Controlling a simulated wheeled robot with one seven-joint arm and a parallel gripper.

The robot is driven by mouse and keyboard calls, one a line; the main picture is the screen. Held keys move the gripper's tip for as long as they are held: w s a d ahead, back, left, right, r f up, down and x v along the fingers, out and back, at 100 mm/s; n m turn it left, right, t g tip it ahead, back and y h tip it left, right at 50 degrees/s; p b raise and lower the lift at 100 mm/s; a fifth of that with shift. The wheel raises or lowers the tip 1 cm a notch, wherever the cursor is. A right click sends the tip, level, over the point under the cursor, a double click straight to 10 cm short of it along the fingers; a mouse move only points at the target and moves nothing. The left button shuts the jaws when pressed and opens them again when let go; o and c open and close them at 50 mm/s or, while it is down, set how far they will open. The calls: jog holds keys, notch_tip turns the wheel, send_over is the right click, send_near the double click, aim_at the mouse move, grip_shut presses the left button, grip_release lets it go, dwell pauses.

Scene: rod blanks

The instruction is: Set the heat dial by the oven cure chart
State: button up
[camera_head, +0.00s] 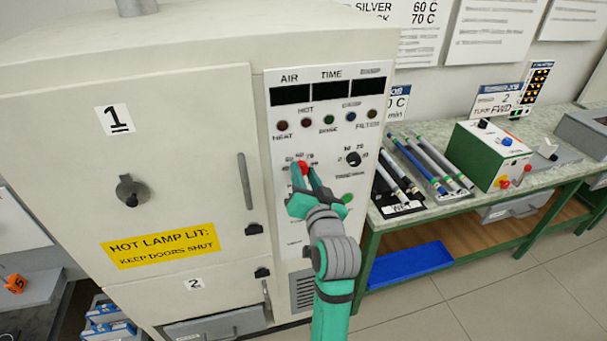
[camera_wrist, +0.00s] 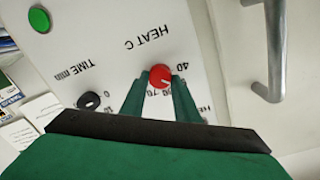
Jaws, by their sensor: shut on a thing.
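The red heat dial (camera_head: 301,168) is on the oven's white control panel (camera_head: 325,224), with numbers around it. In the wrist view the red dial (camera_wrist: 160,76) sits between my fingertips, under the printed "HEAT C". My gripper (camera_head: 303,175) is shut on the dial; it also shows in the wrist view (camera_wrist: 159,82). Which number the dial points to is not clear, as my fingers cover part of the scale. A wall chart (camera_head: 405,14) at the top is partly cut off; it reads "SILVER 60 C" and "70 C" below.
The black time dial (camera_head: 353,158) is right of the heat dial, with a green button (camera_head: 347,198) below. Oven door 1 (camera_head: 190,160) looks shut, with a vertical handle (camera_head: 245,180) near the panel. A green bench (camera_head: 450,205) holds rods and a green-and-white box (camera_head: 487,155).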

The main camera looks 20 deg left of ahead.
jog(key=o, duration=1)
jog(key=shift+o, duration=0.2)
jog(key=v, duration=1.1)
jog(key=shift+a, duration=0.1)
